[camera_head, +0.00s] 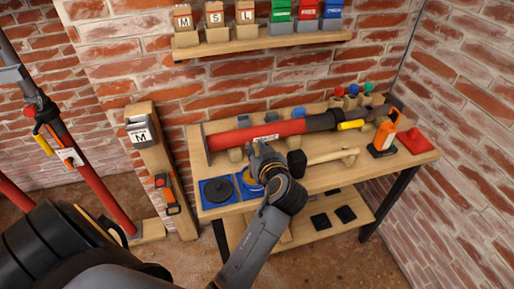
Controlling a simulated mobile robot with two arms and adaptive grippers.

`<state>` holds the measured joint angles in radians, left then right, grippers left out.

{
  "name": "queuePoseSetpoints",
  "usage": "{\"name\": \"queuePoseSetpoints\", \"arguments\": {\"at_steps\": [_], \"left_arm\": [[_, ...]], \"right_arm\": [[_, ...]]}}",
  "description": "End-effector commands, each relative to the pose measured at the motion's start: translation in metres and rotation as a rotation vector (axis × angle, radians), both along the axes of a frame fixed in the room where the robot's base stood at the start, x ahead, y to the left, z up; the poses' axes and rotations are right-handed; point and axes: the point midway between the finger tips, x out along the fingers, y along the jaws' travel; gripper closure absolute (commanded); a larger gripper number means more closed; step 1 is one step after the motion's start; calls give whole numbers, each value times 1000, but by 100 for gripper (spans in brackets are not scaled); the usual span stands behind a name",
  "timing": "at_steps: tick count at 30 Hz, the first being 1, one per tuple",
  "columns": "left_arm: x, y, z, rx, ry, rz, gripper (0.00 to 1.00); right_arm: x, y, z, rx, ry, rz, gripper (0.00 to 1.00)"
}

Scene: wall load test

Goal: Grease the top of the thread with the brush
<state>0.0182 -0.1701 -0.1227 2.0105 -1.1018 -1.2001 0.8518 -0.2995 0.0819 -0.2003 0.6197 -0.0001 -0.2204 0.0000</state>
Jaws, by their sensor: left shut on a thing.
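A long red tool (265,133) with a black collar (322,121) and yellow grip (351,125) lies across wooden rests just behind the gripper. I cannot make out the thread. My right gripper is not in view.
A round black lid (217,190) lies on a blue pad, left of the gripper. A mallet (330,156) lies to its right. A wall shelf (265,42) holds several boxes.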

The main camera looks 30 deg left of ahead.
Motion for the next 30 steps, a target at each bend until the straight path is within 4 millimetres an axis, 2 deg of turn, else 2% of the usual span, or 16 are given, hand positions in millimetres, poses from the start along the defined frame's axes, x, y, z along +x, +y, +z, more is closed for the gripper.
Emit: {"name": "queuePoseSetpoints", "arguments": {"at_steps": [30], "left_arm": [[0,0,-9,-1,1,0,100]], "right_arm": [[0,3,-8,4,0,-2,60]]}}
